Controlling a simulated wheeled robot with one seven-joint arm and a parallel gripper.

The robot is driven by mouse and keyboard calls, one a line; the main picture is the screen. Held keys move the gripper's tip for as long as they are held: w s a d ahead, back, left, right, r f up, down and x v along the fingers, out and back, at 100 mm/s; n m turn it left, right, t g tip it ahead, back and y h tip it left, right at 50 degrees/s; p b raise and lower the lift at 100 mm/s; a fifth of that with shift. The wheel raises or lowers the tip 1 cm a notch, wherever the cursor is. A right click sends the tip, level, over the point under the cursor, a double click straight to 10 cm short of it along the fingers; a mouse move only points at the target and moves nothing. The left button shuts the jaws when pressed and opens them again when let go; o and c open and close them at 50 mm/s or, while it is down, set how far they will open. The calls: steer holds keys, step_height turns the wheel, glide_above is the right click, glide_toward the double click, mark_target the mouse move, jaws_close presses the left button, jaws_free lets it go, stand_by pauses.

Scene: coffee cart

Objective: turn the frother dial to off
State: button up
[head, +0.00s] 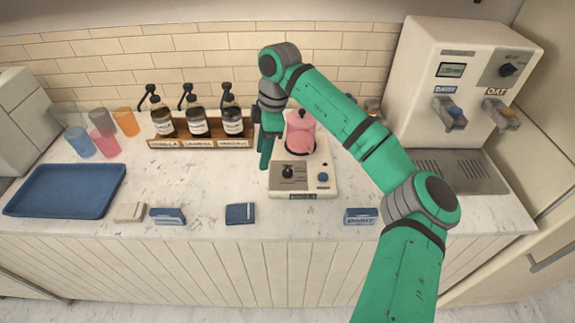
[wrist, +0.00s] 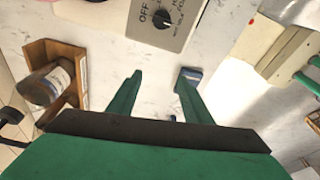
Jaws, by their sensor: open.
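The frother (head: 308,187) is a cream box on the counter with a pink pitcher (head: 300,135) on top. Its black dial (head: 287,171) is on the front left panel, beside a blue button (head: 323,177). In the wrist view the dial (wrist: 162,21) is at the top, with OFF printed to its left and other markings to its right. I cannot tell clearly which mark it points at. My gripper (head: 265,164) hangs fingers down at the frother's left. In the wrist view my gripper (wrist: 160,77) is open and empty, with its fingers apart from the dial.
A wooden rack (head: 200,138) with three syrup bottles stands left of my gripper. Cups (head: 103,142) and a blue tray (head: 65,190) are at the far left. A milk dispenser (head: 455,85) stands at right. Small boxes (head: 240,214) line the front edge.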

step_height(320, 180, up, 3)
steer(key=m+h, duration=0.2)
glide_above(288, 168)
steer(key=shift+t, duration=0.3)
steer(key=f, duration=1)
steer(key=shift+s+a, duration=0.15)
steer(key=shift+a, duration=0.1)
steer(key=shift+d+f, duration=0.2)
steer(key=shift+f, duration=0.2)
steer(key=c, duration=1.1)
